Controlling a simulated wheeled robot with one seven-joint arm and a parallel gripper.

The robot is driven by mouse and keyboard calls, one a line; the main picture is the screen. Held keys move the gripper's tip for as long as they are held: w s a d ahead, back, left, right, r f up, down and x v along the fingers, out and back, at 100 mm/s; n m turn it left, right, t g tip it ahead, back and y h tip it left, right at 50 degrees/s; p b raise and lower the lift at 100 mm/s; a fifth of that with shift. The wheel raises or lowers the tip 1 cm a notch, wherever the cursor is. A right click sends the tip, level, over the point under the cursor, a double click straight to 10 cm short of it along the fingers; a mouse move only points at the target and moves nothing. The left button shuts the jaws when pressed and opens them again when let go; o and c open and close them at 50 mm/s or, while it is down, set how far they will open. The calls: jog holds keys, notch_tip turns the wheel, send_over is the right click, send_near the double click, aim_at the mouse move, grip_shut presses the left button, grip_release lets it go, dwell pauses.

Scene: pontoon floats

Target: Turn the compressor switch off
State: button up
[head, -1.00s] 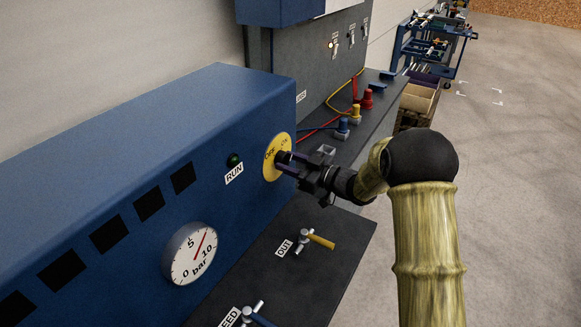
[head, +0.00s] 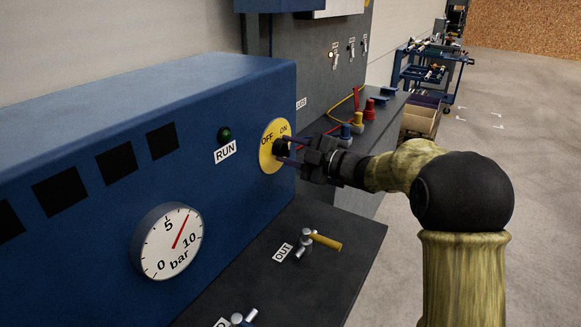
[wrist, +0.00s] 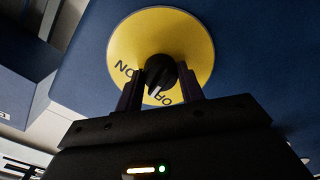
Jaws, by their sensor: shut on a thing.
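The compressor switch is a black knob (head: 280,147) on a round yellow plate (head: 268,160) marked OFF and ON, on the right end of the blue compressor's front (head: 225,185). My gripper (head: 287,151) reaches it from the right and is shut on the knob. In the wrist view the knob (wrist: 161,74) sits between the two fingers of my gripper (wrist: 161,88).
The RUN lamp (head: 225,134) looks dark green. A bar gauge (head: 172,242) has its red needle between 5 and 10. A yellow-handled OUT valve (head: 323,241) stands on the dark shelf below my arm. Coloured cables and plugs (head: 357,121) lie behind. Open floor is to the right.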

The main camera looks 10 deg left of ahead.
jog(key=shift+n+b, duration=3.3)
jog(key=shift+b, duration=0.5)
jog(key=o, duration=1)
jog(key=shift+d, duration=0.1)
jog(key=b+v, duration=0.1)
jog(key=v, duration=1.6)
